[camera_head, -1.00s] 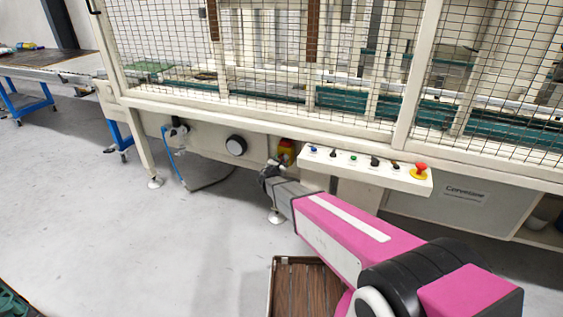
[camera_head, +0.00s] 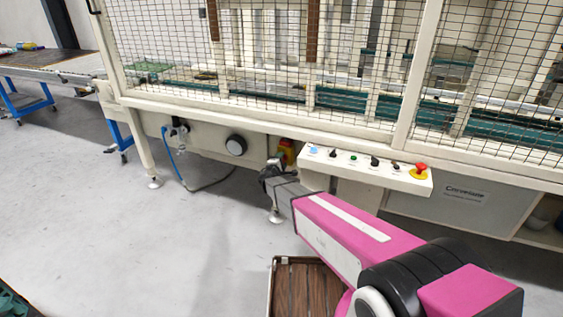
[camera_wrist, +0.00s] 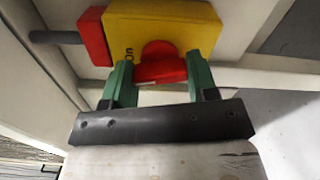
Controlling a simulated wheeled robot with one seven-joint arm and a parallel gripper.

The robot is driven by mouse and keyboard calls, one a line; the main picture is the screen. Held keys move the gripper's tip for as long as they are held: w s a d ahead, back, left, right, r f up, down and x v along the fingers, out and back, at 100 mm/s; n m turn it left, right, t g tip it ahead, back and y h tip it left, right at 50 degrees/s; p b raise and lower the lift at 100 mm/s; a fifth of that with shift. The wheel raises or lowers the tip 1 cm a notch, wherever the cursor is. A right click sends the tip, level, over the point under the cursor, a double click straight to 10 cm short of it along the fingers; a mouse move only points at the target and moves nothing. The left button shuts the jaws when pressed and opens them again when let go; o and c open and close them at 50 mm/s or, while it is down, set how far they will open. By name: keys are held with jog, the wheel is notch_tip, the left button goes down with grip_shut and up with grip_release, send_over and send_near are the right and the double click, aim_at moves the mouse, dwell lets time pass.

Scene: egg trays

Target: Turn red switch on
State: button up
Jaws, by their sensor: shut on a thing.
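The red switch (camera_wrist: 161,66) is a red rotary knob on a yellow box (camera_wrist: 160,20) with a red side. The word "On" shows on the yellow face, beside the knob. My gripper (camera_wrist: 158,80) is at the knob, with one green finger on each side, shut on it. In the head view the yellow and red switch box (camera_head: 286,150) sits under the machine's frame, left of the button panel, and my gripper (camera_head: 274,166) is in front of it, partly covering it. The knob itself is hidden there.
A button panel (camera_head: 330,171) with several knobs and a red emergency stop (camera_head: 420,168) is just right of my gripper. A round black dial (camera_head: 236,145) is to the left. A brown slatted crate (camera_head: 305,290) stands on the floor below my arm. Open floor lies to the left.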

jog(key=shift+m, duration=1.4)
jog(key=o, duration=0.9)
jog(key=shift+o, duration=0.2)
jog(key=v, duration=1)
jog(key=shift+s, duration=0.4)
jog(key=shift+a, duration=0.2)
